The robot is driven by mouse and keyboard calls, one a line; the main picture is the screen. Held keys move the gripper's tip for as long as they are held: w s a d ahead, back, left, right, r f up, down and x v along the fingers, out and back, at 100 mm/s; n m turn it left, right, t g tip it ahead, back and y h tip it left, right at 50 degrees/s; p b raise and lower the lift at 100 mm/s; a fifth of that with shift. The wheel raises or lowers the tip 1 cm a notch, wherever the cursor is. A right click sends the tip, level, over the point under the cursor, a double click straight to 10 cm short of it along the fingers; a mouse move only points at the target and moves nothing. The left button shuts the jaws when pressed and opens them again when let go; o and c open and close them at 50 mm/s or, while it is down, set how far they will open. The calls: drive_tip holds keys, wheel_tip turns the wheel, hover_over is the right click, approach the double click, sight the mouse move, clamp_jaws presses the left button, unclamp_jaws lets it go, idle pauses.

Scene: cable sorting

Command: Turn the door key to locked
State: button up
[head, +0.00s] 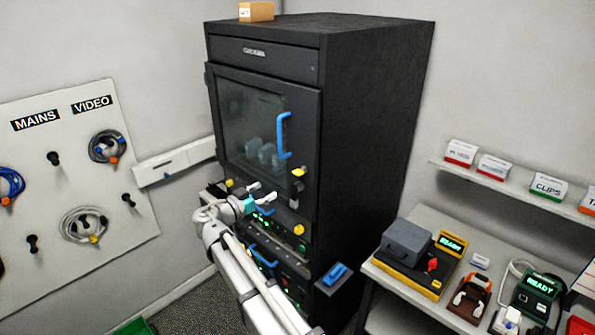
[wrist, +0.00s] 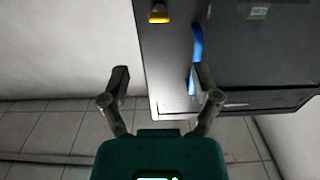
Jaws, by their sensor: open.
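A tall black cabinet (head: 375,120) has a glass-fronted door (head: 250,112) that looks closed. A blue handle (head: 283,136) is on the door's right side. The yellow door key (head: 299,171) sits on a pale lock plate just below the handle. In the wrist view the key (wrist: 158,17) is at the top edge, and the blue handle (wrist: 196,50) is right of it. My gripper (head: 261,191) is open and empty, left of and below the key in the head view, apart from it. In the wrist view my gripper (wrist: 160,82) has its fingers spread. The key's exact angle is too small to tell.
Rack units (head: 268,225) with more blue handles and a yellow knob (head: 299,229) are below the door. A pegboard (head: 70,190) with coiled cables is at left. A bench (head: 410,294) with several devices is at right. A small box (head: 257,11) sits on the cabinet.

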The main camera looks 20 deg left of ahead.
sight(295, 174)
drive_tip(key=shift+w+d, duration=0.1)
idle(0.3)
drive_tip(key=x, duration=1.3)
drive_tip(key=shift+w+d, duration=0.2)
drive_tip(key=shift+w, duration=0.1)
clamp_jaws()
